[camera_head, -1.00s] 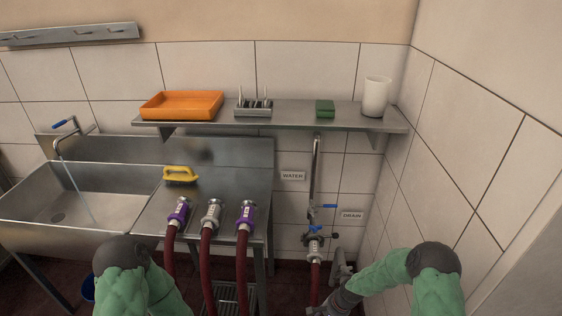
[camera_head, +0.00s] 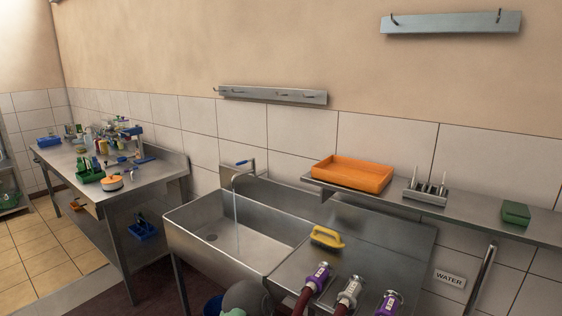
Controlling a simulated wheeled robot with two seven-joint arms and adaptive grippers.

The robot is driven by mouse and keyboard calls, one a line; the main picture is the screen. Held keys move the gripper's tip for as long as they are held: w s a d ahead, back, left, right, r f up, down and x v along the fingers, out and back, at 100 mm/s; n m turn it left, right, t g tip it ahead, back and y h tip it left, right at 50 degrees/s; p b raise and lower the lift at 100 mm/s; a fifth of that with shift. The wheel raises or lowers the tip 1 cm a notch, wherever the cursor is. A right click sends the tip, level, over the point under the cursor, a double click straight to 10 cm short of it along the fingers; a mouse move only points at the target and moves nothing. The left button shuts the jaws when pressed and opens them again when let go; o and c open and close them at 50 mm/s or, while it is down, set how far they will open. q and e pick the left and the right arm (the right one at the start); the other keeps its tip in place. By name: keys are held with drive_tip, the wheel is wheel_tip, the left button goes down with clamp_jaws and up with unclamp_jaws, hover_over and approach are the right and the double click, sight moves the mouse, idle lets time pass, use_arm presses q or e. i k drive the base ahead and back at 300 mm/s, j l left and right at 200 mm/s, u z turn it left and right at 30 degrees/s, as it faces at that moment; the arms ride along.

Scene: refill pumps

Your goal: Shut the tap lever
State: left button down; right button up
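The sink tap (camera_head: 252,174) stands at the back edge of the steel sink (camera_head: 190,255), near the middle of the head view. Its small blue lever (camera_head: 242,163) points left from the top of the tap. A thin stream of water (camera_head: 236,222) falls from the spout into the basin. Neither gripper is in view. Only a grey and green part of one of my arms shows at the bottom edge, in front of the sink.
A yellow-handled brush (camera_head: 327,237) lies on the drainboard right of the basin. Several hose couplings stand at its front, including a purple one (camera_head: 318,277). An orange tray (camera_head: 352,173) sits on the wall shelf. A cluttered workbench (camera_head: 150,175) stands left.

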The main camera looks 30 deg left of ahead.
sight(252, 160)
drive_tip(key=i+j+u, duration=0.15)
drive_tip(key=j, duration=0.25)
drive_tip(key=i+j+u, duration=0.15)
drive_tip(key=j, duration=0.25)
drive_tip(key=i+j+u, duration=0.2)
drive_tip(key=j, duration=0.2)
drive_tip(key=j+u, duration=0.15)
drive_tip(key=j, duration=0.25)
drive_tip(key=i+j+u, duration=0.15)
drive_tip(key=i+j, duration=0.1)
drive_tip(key=j, duration=0.05)
